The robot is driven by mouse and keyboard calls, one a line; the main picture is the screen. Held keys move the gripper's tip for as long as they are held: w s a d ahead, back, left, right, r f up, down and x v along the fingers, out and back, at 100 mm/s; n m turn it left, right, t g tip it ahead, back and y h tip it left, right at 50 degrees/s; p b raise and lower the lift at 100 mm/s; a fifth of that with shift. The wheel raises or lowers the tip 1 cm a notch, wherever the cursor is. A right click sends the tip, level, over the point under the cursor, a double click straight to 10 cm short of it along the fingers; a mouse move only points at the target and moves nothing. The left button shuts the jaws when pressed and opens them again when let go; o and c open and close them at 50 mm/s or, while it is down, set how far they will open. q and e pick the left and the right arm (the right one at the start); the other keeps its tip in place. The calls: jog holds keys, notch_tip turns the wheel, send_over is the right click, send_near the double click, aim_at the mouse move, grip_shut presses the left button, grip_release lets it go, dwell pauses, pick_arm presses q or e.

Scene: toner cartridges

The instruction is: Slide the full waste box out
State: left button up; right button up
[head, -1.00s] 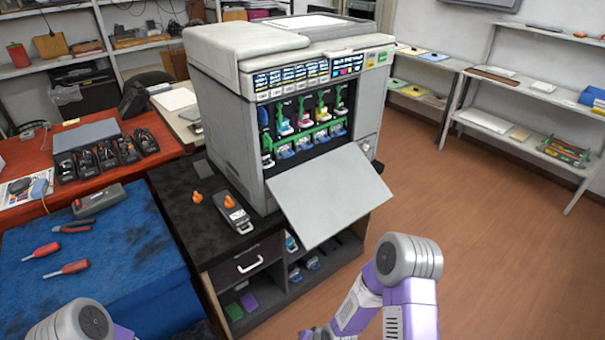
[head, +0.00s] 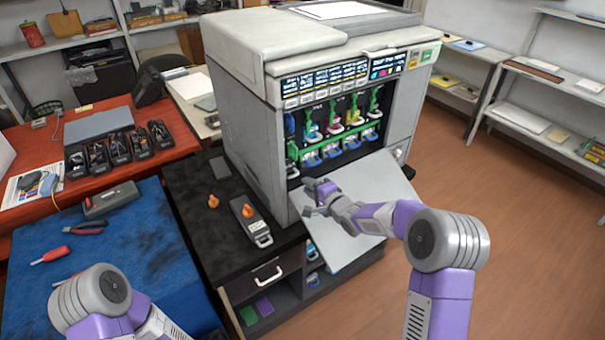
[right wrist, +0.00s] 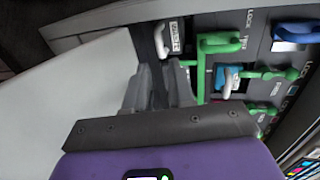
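The printer (head: 330,70) stands with its front cover (head: 375,185) folded down and its cartridge bay (head: 335,130) exposed. At the bay's left end, the waste box (head: 293,171) shows only as a pale low part; most of it is inside. In the right wrist view a "WASTE" label (right wrist: 177,37) sits beside a white handle (right wrist: 160,42) and a green lever (right wrist: 218,45). My right gripper (head: 316,196) is open and empty above the cover, just in front of that end. Its fingers (right wrist: 165,80) point at the handle, and contact cannot be told. My left gripper is out of view.
A cartridge-like box (head: 250,222) and an orange piece (head: 213,201) lie on the black cabinet top (head: 190,225). The blue mat (head: 140,240) at left holds tools. Coloured cartridges with green levers fill the bay to the right.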

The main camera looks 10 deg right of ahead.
aim_at(294, 176)
jog(key=shift+w+a+f, duration=0.2)
jog(key=shift+w+a, duration=0.1)
jog(key=shift+w, duration=0.2)
jog(key=x, duration=0.6)
jog(key=shift+w+a+p, duration=0.15)
jog(key=shift+w+p, duration=0.1)
jog(key=shift+p, duration=0.05)
jog(key=shift+x, duration=0.8)
jog(key=shift+f, duration=0.1)
grip_shut()
